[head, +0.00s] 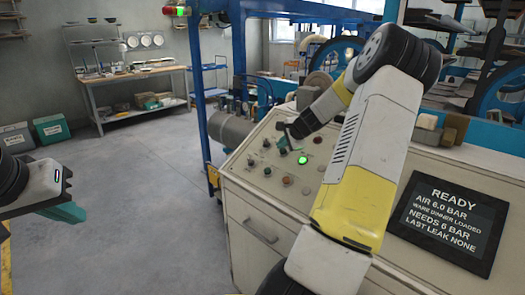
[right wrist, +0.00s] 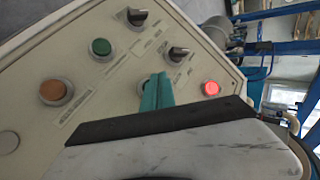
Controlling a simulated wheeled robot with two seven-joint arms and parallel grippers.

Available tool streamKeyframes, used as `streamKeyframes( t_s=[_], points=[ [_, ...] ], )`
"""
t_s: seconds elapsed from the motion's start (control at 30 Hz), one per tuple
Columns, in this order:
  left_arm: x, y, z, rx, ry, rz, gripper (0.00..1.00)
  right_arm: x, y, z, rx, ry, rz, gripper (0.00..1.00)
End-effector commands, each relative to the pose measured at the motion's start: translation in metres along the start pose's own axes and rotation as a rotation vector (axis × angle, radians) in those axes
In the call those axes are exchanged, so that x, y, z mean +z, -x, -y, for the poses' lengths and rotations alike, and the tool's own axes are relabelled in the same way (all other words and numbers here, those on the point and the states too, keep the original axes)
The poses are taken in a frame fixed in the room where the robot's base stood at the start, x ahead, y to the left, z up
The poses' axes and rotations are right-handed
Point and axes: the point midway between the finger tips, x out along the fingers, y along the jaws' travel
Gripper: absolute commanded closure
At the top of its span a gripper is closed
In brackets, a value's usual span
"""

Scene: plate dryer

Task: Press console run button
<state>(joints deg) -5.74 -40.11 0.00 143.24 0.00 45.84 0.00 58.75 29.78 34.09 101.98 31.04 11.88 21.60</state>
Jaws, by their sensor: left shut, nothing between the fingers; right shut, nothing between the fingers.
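The console (head: 240,185) has a sloped beige top with several buttons and knobs; a lamp or button (head: 303,160) glows green there. My right gripper (head: 284,141) is shut and empty over the upper part of this panel. In the right wrist view its teal fingertips (right wrist: 157,95) are among the controls: a green button (right wrist: 101,47), an orange button (right wrist: 54,92), a lit red lamp (right wrist: 211,88) and black knobs (right wrist: 178,54). Labels are too small to read, so I cannot tell which is run, nor whether the fingertips touch the panel. My left gripper (head: 66,211) is shut and empty at the left.
A dark screen (head: 450,215) on the console reads READY, air 6.0 bar, ware dinner loaded. A blue frame (head: 240,60) and machinery stand behind the console. A workbench (head: 130,75) and bins (head: 50,128) are at the back left. The floor at left is clear.

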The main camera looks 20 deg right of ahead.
Motion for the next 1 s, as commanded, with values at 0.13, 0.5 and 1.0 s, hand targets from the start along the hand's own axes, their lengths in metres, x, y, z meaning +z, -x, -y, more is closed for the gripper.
streamKeyframes(
  t_s=[0.13,0.5,1.0],
  points=[
    [0.0,0.0,0.0,0.0,0.0,0.0,1.0,0.0,0.0,0.0,0.0,0.0,0.0,1.0],
    [0.0,0.0,0.0,0.0,0.0,0.0,1.0,0.0,0.0,0.0,0.0,0.0,0.0,1.0],
    [0.0,0.0,0.0,0.0,0.0,0.0,1.0,-0.0044,-0.0057,-0.0042,0.0,0.0,0.0,1.0]
  ],
)
